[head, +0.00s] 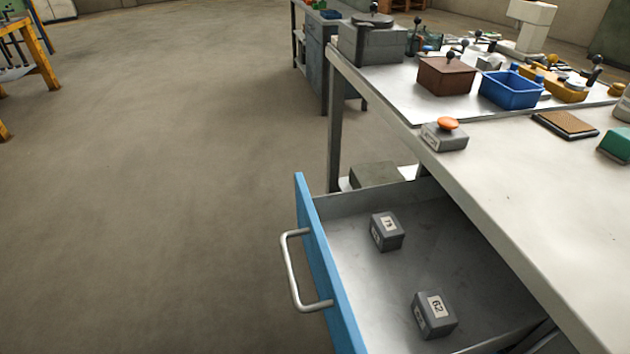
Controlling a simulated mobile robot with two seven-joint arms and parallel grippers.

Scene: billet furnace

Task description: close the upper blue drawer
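The upper blue drawer stands pulled out from under the workbench on the right of the head view. Its blue front (322,262) faces left and carries a silver bar handle (291,270). The grey metal inside shows, with two small grey blocks lying in it. One block (387,232) is near the middle and the other block (434,315) is nearer to me; both have white number labels. The drawer's near end is cut off by the picture's lower edge. Neither of my grippers is in view.
The workbench top (540,200) overhangs the drawer. On it are a grey box with an orange button (445,134), a blue bin (510,90), a brown box (446,75) and a dark pad (565,124). The floor (150,200) left of the drawer is clear.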

